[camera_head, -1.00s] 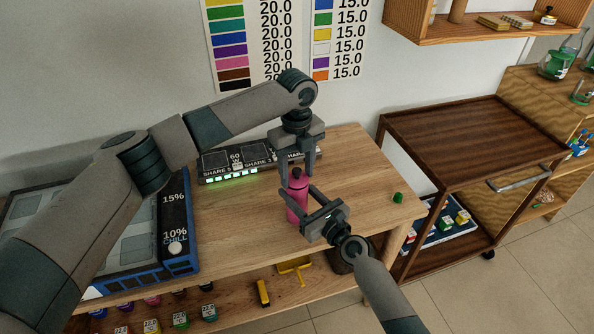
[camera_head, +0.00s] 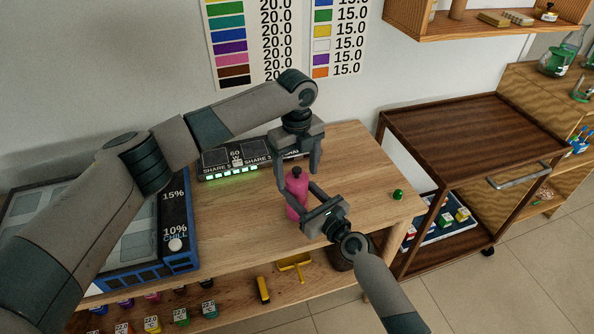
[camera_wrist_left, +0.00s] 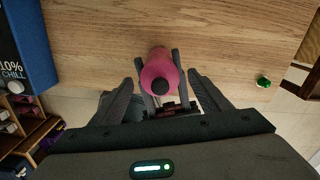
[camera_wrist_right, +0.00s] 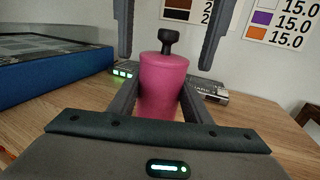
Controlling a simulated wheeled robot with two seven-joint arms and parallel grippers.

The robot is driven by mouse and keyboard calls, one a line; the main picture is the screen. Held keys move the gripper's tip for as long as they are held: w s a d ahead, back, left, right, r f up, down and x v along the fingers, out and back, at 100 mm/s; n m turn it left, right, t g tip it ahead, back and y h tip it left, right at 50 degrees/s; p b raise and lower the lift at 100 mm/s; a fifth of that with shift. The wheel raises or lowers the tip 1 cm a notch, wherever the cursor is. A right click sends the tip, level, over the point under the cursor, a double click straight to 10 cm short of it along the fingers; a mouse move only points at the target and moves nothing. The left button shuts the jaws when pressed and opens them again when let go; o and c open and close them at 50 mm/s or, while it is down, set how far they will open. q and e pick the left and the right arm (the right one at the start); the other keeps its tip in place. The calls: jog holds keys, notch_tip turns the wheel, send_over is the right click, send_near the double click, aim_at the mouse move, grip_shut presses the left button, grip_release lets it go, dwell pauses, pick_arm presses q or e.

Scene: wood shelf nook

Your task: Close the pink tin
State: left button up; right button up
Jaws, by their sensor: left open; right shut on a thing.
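The pink tin (camera_head: 297,206) stands above or on the wooden table, a black knob on its top. It fills the middle of the right wrist view (camera_wrist_right: 163,85) and is seen from above in the left wrist view (camera_wrist_left: 158,66). My right gripper (camera_head: 308,200) is shut on the tin's body from the front right. My left gripper (camera_head: 298,181) points down over the tin, open, with a finger on either side of the knob and apart from it. Whether the tin's base touches the table is hidden.
A small green object (camera_head: 398,194) lies near the table's right edge. A blue-framed chill unit (camera_head: 182,235) is at the left, and a dark scale with lit green keys (camera_head: 230,172) is behind. A brown cart (camera_head: 470,145) stands to the right.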

pick_arm(q)
jog(key=shift+r, duration=0.15)
notch_tip(320, 180, up, 12)
dwell(0.5)
jog(key=shift+f, duration=0.2)
pick_arm(e)
jog(key=o, duration=1.6)
jog(key=shift+s+d, duration=0.1)
pick_arm(q)
jog(key=shift+f+b, duration=0.65)
jog(key=shift+f, duration=0.1)
pick_arm(e)
jog(key=shift+v, duration=8.55)
